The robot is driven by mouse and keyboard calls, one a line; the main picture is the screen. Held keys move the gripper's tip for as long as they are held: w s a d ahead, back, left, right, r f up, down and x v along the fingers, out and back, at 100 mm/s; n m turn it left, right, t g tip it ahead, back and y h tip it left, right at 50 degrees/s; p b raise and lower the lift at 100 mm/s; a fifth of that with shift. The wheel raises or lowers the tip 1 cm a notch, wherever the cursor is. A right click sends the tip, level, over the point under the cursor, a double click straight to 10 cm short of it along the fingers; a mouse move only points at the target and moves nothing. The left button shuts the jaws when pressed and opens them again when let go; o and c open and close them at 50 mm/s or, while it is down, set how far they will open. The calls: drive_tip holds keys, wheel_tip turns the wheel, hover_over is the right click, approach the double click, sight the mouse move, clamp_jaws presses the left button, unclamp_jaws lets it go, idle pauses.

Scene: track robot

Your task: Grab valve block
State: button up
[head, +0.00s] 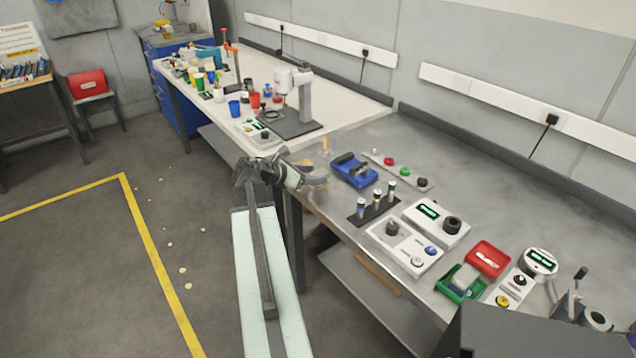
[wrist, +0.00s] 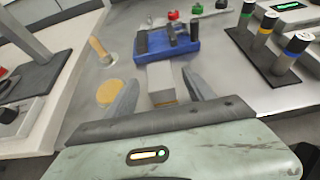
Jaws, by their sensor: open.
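A pale grey rectangular block (wrist: 163,80) with a tan near end shows in the wrist view; it looks like the valve block. It lies between the two fingers of my gripper (wrist: 163,88), which is open with gaps on both sides. In the head view my gripper (head: 314,178) is over the near left corner of the grey workbench (head: 440,155), and the block cannot be made out there. A blue fixture (head: 352,171) is just beyond the gripper; it also shows in the wrist view (wrist: 152,46). Whether the block touches the fixture is unclear.
A rack (head: 369,212) with several capped cylinders stands right of the gripper. Control boxes (head: 398,250), a green tray (head: 449,291) and a red box (head: 489,259) are farther right. A wooden-handled peg (wrist: 98,46) and a tan disc (wrist: 110,92) are left of the fingers.

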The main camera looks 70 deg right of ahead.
sight(319, 173)
drive_tip(key=b+x, duration=0.1)
drive_tip(key=x, duration=0.2)
drive_tip(key=shift+w+d+f, duration=0.1)
drive_tip(key=shift+f, duration=0.1)
drive_tip(key=shift+d, duration=0.1)
drive_tip(key=shift+r, duration=0.1)
clamp_jaws()
